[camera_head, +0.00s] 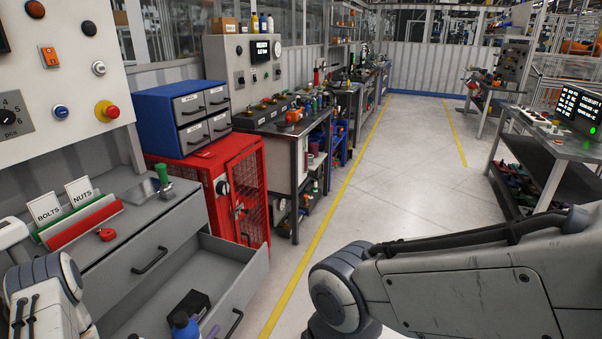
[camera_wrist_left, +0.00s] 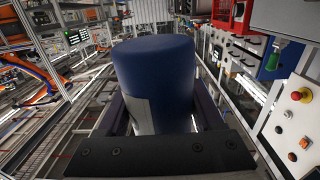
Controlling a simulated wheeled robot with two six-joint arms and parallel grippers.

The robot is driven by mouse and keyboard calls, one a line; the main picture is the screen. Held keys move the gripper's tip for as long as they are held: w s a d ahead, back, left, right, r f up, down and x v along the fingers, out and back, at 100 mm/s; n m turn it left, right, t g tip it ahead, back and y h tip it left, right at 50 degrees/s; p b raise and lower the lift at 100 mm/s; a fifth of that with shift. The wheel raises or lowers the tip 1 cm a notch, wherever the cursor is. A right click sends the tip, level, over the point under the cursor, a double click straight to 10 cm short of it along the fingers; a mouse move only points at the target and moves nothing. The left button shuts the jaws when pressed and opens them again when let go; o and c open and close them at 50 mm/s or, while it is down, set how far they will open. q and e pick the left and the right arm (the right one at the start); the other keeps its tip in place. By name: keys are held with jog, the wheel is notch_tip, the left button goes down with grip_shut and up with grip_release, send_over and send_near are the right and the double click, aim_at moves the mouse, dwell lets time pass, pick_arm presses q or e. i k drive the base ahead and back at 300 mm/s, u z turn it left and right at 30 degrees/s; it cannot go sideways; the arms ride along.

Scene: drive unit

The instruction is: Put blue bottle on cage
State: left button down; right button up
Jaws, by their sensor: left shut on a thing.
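The blue bottle (camera_wrist_left: 155,75) fills the middle of the left wrist view, with a pale grey label patch low on its side. My left gripper (camera_wrist_left: 160,104) is shut on it, a dark finger on each side. In the head view, a blue bottle (camera_head: 184,326) shows at the bottom edge by the open drawer; the gripper's hold on it is cut off there. The cage (camera_head: 247,188) is a red cabinet with a mesh door, beyond the drawer. My right gripper is out of view.
A blue drawer box (camera_head: 168,108) stands on the cage's top. The grey drawer (camera_head: 250,275) is open, and a black block (camera_head: 192,303) shows over it. A workbench (camera_head: 295,135) stands beyond the cage. The floor aisle is clear.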

aim_at(226, 150)
jog(key=z, duration=0.55)
jog(key=k, duration=0.8)
jog(key=z, duration=0.85)
jog(key=i, duration=3.1)
jog(key=u, duration=0.45)
jog(key=i, duration=1.55)
jog(key=u, duration=1.25)
jog(key=i, duration=0.8)
jog(key=u, duration=1)
